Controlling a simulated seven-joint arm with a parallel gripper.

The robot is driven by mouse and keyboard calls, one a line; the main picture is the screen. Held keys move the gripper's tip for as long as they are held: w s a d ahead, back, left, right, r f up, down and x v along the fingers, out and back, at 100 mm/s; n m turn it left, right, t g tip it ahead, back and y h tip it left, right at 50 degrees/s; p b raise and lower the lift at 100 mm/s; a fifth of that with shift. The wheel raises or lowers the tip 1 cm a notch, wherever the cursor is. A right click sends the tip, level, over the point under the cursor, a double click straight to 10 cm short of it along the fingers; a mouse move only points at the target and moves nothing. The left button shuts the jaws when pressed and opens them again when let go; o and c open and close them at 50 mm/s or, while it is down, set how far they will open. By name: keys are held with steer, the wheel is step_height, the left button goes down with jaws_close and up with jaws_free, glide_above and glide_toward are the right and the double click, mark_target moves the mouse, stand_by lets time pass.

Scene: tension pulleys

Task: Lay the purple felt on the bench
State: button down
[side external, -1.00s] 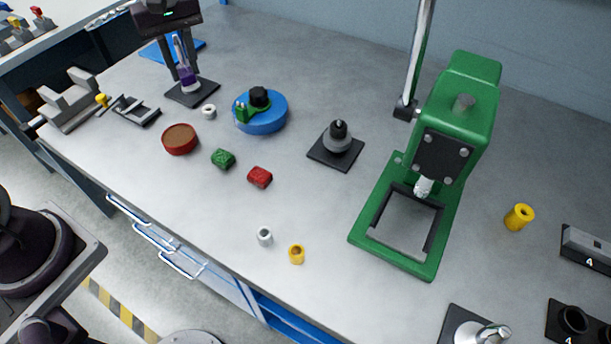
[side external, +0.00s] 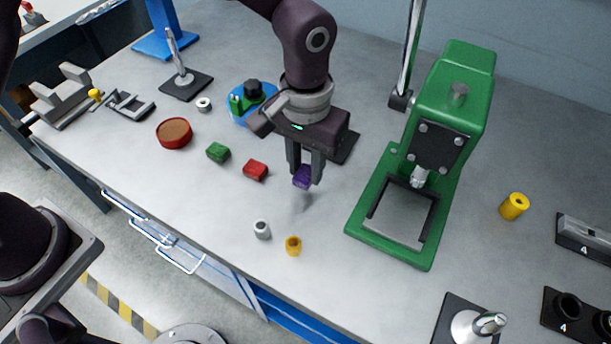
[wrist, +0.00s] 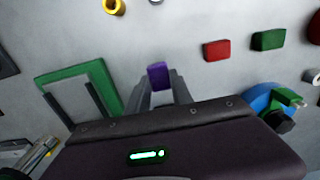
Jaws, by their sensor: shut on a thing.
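The purple felt (side external: 302,177) is a small block held between the fingertips of my gripper (side external: 304,172). My gripper is shut on it and holds it above the bench (side external: 345,255), with a faint shadow below. In the wrist view the purple felt (wrist: 158,76) shows between the two fingers, over bare grey bench. To its left in the side view lie the red felt block (side external: 256,170) and the green felt block (side external: 218,152), both flat on the bench.
A silver bushing (side external: 262,229) and a yellow bushing (side external: 293,246) stand in front of my gripper. The green press (side external: 440,150) stands to the right. A blue round fixture (side external: 238,105) is partly hidden behind my gripper. A red round dish (side external: 174,133) is at left.

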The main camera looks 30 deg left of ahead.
mark_target(306, 171)
steer(key=shift+f, duration=1.55)
steer(key=shift+f, duration=0.15)
steer(key=c, duration=1.1)
jaws_free()
step_height(306, 171, up, 12)
steer(key=shift+r, duration=0.2)
